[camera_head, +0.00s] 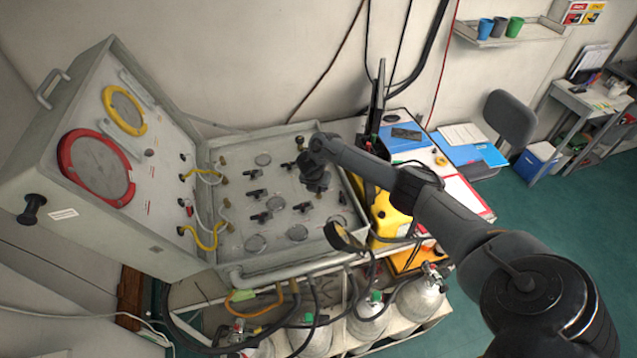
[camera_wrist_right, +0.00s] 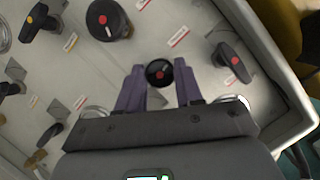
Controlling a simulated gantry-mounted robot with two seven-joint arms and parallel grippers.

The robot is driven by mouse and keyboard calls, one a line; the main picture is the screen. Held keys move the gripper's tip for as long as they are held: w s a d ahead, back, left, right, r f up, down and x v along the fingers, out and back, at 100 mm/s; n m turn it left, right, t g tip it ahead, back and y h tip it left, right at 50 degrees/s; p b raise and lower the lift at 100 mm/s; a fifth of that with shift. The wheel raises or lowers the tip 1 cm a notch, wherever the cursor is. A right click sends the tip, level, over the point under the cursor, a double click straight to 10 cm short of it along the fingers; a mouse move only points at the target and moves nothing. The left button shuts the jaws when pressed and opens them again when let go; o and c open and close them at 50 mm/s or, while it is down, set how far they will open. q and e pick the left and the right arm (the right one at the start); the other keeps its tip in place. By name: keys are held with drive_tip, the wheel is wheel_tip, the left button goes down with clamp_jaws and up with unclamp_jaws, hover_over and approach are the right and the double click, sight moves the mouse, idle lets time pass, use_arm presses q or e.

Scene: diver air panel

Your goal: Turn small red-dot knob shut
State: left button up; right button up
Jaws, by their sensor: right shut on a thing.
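The small black knob with a red dot (camera_wrist_right: 159,73) sits between the two purple fingers of my right gripper (camera_wrist_right: 160,80) in the right wrist view. The gripper is shut on it. In the head view, my right gripper (camera_head: 316,180) reaches down over the right part of the grey control panel (camera_head: 285,240) and hides the small knob. My left gripper is not in view.
Near the gripper are a large round red-dot knob (camera_wrist_right: 108,19), a red-dot lever handle (camera_wrist_right: 232,62) at right and more black handles at left. The open lid (camera_head: 95,225) with gauges stands left. Gas cylinders (camera_head: 368,318) stand below.

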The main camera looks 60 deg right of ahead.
drive_tip(key=shift+m+g, duration=0.4)
drive_tip(key=shift+m, duration=0.5)
drive_tip(key=shift+w, duration=0.1)
drive_tip(key=shift+p, duration=0.3)
drive_tip(key=o, duration=1)
drive_tip(key=shift+r, duration=0.1)
